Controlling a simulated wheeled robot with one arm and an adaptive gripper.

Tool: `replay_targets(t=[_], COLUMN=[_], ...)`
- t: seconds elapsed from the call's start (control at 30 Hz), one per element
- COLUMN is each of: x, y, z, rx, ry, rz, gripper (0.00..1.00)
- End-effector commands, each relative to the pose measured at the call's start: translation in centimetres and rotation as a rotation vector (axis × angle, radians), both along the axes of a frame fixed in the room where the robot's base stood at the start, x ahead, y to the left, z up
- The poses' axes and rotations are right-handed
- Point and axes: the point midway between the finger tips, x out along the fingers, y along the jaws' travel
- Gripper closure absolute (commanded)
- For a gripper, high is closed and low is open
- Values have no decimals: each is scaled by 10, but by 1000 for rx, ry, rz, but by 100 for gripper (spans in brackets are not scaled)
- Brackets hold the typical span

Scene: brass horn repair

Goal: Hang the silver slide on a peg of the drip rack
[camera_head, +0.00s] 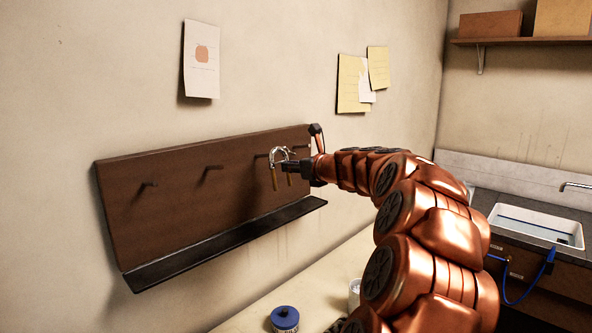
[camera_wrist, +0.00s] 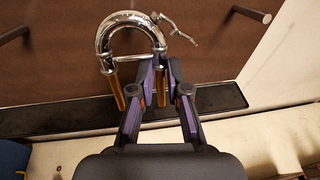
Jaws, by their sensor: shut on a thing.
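The silver slide (camera_head: 279,155) is a U-shaped tube with its bend up and two brass-coloured legs pointing down. My gripper (camera_head: 291,166) is shut on it and holds it upright in front of the drip rack (camera_head: 180,205), a brown wall board with several dark pegs. In the wrist view the slide (camera_wrist: 132,27) stands at the fingertips of my gripper (camera_wrist: 160,72), which grip near its right leg. A peg (camera_head: 260,156) shows just left of the slide; I cannot tell whether they touch. Other pegs (camera_head: 213,167) and (camera_head: 148,185) at left are bare.
A dark drip ledge (camera_head: 225,240) runs along the rack's lower edge. A blue-lidded jar (camera_head: 285,318) and a white container (camera_head: 354,290) stand on the pale counter below. A sink (camera_head: 535,226) is at the right. In the wrist view a bare peg (camera_wrist: 252,13) is at upper right.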

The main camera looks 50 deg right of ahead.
Motion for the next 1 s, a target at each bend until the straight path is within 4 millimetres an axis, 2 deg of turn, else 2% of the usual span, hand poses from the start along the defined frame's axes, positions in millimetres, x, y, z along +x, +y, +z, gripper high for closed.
replay_targets(t=[1.0], x=[49], y=[0], z=[-2], rx=[0], ry=[-2], rz=[1], gripper=[100])
